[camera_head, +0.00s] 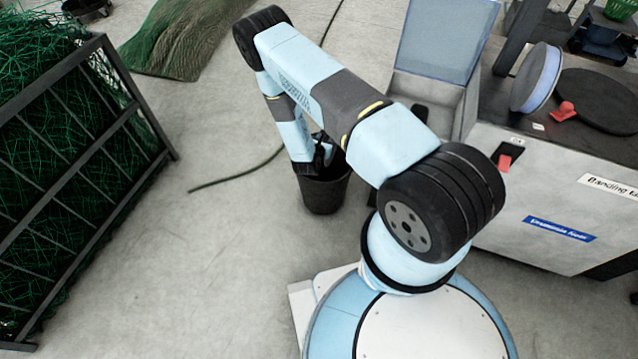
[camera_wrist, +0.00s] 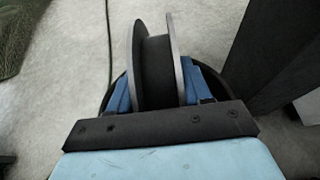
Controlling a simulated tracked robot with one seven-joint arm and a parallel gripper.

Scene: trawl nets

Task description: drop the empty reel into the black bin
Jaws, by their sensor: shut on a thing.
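The empty reel (camera_wrist: 157,62), dark with a bare core between two flanges, is held between the blue fingers of my gripper (camera_wrist: 157,88) in the wrist view. My gripper is shut on it. The black bin (camera_head: 325,192) stands on the floor in the head view, below the end of my arm. My gripper (camera_head: 322,152) is at the bin's mouth there, and my arm hides most of the reel. In the wrist view the bin's dark rim (camera_wrist: 111,92) shows behind the reel and fingers. I cannot tell how far the reel is below the rim.
A metal rack (camera_head: 85,190) full of green net stands at the left. A dark cable (camera_head: 235,178) lies on the floor by the bin. A grey bench (camera_head: 520,205) stands at the right, with a blue-and-white reel (camera_head: 537,78) on it.

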